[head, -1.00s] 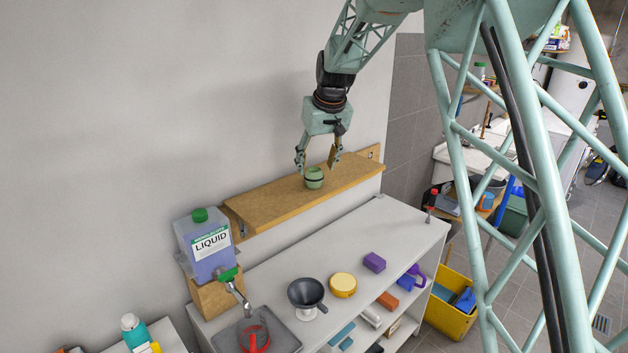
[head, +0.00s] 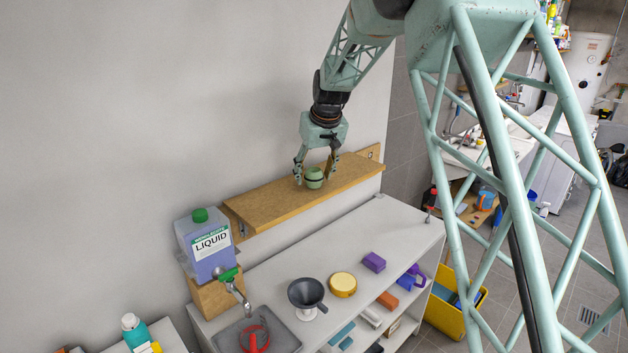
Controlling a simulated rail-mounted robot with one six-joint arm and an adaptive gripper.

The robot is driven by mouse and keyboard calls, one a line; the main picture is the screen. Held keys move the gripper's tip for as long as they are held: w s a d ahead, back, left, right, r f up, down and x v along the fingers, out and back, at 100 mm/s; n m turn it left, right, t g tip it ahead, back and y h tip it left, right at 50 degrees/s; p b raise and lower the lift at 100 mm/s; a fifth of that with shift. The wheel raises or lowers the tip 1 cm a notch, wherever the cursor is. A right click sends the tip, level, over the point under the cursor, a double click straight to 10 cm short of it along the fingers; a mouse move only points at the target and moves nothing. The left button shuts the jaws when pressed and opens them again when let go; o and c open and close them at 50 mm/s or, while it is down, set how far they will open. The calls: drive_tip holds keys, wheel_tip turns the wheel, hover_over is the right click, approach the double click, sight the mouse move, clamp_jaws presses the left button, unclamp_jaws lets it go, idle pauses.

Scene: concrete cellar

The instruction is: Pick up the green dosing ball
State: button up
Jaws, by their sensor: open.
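The green dosing ball (head: 314,178) sits on the wooden wall shelf (head: 262,212), toward its right half. It is round, pale green, with a dark band around it. My gripper (head: 315,180) is open and lowered over the ball, with one finger on the left of it and the other on the right, partly behind it. I cannot tell whether either finger touches the ball.
A liquid jug (head: 206,248) stands left of the shelf. The rest of the shelf is bare.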

drive_tip(key=c, duration=0.9)
drive_tip(key=shift+r, duration=0.2)
drive_tip(key=shift+r, duration=1.7)
drive_tip(key=shift+s+f, duration=0.1)
drive_tip(key=shift+s, duration=0.15)
drive_tip(key=s+a, duration=0.1)
drive_tip(key=s, duration=0.4)
drive_tip(key=s+a+r+b, duration=0.1)
drive_tip(key=s, duration=0.4)
drive_tip(key=s+a, duration=0.1)
drive_tip(key=s, duration=0.4)
drive_tip(key=shift+a+r, duration=0.2)
drive_tip(key=shift+a, duration=0.15)
